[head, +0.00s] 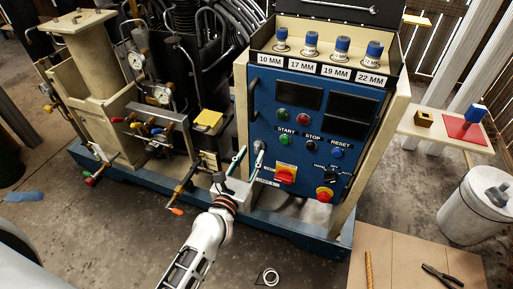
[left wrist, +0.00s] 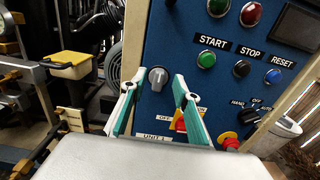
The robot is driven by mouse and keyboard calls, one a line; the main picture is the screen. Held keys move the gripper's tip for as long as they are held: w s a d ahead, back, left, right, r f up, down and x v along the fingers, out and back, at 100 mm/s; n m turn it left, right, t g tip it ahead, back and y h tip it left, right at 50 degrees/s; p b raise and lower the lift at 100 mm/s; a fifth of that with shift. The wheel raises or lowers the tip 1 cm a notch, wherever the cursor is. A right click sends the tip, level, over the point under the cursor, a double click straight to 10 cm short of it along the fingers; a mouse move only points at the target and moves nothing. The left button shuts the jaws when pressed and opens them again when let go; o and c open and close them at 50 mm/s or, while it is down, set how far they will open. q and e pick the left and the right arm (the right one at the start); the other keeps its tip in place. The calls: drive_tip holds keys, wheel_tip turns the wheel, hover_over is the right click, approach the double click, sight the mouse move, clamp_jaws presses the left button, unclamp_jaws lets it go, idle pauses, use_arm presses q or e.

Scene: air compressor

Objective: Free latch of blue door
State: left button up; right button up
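The blue door (head: 310,108) is the front panel of the control cabinet, and it looks closed. Its latch (head: 260,146) is a round grey knob near the door's left edge. In the left wrist view the latch (left wrist: 158,77) shows a pale T-shaped mark at its centre. My left gripper (head: 249,158) is in front of the door at the latch's height. Its green-and-white fingers are spread and empty. In the left wrist view the latch appears between the fingertips of the gripper (left wrist: 159,88); contact cannot be told. My right gripper is not in view.
A black handle (head: 252,100) is on the door above the latch. Push buttons (head: 284,114) and a red-yellow switch (head: 286,174) are close by. Pipes and valves (head: 160,128) crowd the left. Several blue-topped sockets (head: 311,44) stand on the cabinet.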

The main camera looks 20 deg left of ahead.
sight(257, 146)
use_arm(q)
drive_tip(key=shift+w+d+f, duration=0.1)
drive_tip(key=shift+w, duration=2)
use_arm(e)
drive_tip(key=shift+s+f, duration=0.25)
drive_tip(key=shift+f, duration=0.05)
use_arm(q)
clamp_jaws()
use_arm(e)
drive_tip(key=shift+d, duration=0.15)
